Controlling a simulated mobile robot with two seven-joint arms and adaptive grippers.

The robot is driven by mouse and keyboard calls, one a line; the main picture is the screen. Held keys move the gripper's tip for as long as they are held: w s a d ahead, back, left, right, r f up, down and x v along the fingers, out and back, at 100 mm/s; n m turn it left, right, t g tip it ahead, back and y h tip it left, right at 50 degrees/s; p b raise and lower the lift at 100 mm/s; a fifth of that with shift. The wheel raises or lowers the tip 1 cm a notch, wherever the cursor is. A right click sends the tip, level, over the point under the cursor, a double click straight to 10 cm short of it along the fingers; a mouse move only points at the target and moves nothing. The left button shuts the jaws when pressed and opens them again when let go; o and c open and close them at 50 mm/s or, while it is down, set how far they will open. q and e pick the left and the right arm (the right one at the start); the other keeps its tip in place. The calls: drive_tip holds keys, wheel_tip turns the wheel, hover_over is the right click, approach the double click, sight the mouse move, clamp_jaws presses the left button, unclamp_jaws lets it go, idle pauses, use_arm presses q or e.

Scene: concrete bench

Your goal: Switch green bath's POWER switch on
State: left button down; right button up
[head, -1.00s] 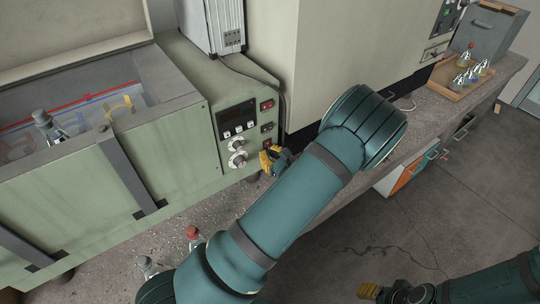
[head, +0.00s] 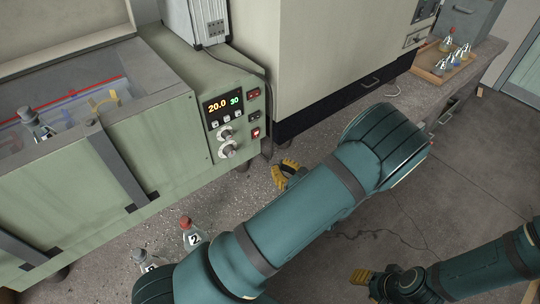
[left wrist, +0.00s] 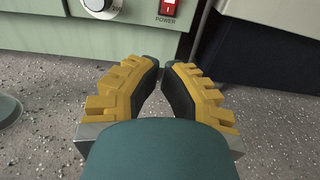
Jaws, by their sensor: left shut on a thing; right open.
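The green bath (head: 150,165) stands at the left, with its control panel on the right end. The panel's display (head: 225,103) is lit and reads 20.0 and 30. The red POWER switch (head: 256,132) is at the lower right of the panel and glows; it also shows in the left wrist view (left wrist: 170,8) above its POWER label. My left gripper (head: 286,169) is in front of and below the panel, apart from the switch. Its yellow fingers (left wrist: 166,66) are drawn nearly together, with nothing visible between them. My right gripper (head: 363,278) is open, low at the right.
Two flasks, one with a red stopper (head: 190,234), stand on the bench in front of the bath. A large beige cabinet (head: 330,55) is right of the bath. A wooden tray (head: 437,72) of flasks sits farther right. A cable hangs beside the panel.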

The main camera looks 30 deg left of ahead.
use_arm(q)
drive_tip(key=shift+f+v, duration=0.2)
drive_tip(key=shift+v, duration=1.05)
drive_tip(key=shift+s, duration=0.1)
